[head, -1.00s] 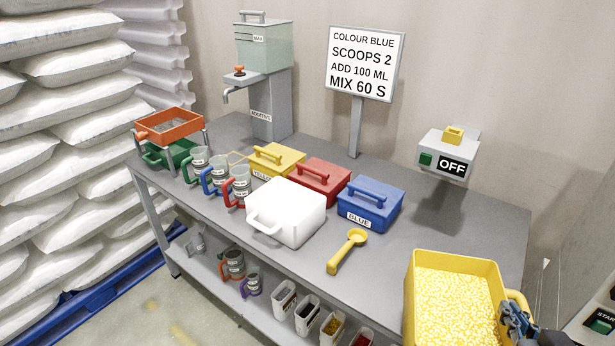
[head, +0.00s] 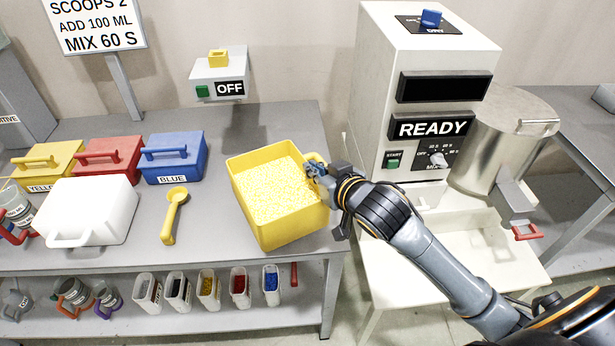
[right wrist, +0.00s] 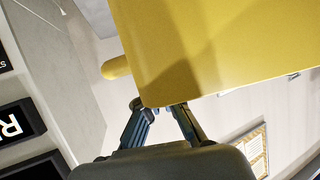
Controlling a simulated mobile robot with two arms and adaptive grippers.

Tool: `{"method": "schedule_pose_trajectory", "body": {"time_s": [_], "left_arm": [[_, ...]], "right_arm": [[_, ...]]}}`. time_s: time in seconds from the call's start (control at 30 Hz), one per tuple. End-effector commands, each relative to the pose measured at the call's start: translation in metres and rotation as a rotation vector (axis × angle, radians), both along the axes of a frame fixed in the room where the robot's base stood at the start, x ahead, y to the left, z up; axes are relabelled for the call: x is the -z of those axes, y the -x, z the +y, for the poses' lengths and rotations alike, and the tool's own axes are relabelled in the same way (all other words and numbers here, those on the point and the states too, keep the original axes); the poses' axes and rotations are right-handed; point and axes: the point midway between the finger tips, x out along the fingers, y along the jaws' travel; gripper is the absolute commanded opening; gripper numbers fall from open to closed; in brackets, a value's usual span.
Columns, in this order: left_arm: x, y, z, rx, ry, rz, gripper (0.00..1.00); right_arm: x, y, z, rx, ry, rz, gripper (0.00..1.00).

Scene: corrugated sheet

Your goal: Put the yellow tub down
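The yellow tub (head: 281,222), full of pale yellow granules, is over the right front end of the grey bench (head: 225,195). I cannot tell whether its base touches the bench top. My right gripper (head: 318,178) is at the tub's right side, where its handle is, and appears shut on it; the gripper hides most of the handle. In the right wrist view the tub's yellow wall (right wrist: 215,45) fills the top, with the fingers (right wrist: 163,110) at its lower edge and their tips hidden. My left gripper is not in view.
A yellow scoop (head: 173,215) lies left of the tub, with a blue lidded box (head: 173,165) behind it. The white mixer marked READY (head: 375,60) stands to the right, past a gap. Small bins (head: 208,289) sit on the shelf below. Bench behind the tub is clear.

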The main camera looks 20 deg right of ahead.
Motion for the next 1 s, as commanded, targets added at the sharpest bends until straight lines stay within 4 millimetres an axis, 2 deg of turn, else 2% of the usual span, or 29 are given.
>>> {"method": "schedule_pose_trajectory", "body": {"time_s": [0.1,0.43,0.7,0.9,1.0], "left_arm": [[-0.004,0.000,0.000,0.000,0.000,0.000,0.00],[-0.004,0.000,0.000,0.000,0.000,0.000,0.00],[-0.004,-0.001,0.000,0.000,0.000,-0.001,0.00],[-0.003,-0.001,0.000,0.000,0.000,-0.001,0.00],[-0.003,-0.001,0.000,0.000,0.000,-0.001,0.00]], "right_arm": [[0.004,-0.022,-0.005,0.002,-0.002,-0.010,0.00],[0.049,-0.057,-0.012,0.000,-0.004,-0.009,0.00],[0.063,-0.069,-0.014,0.000,-0.005,-0.010,0.00],[0.088,-0.070,-0.015,0.000,-0.005,-0.007,0.00],[0.094,-0.070,-0.015,-0.001,-0.005,-0.010,0.00]]}}
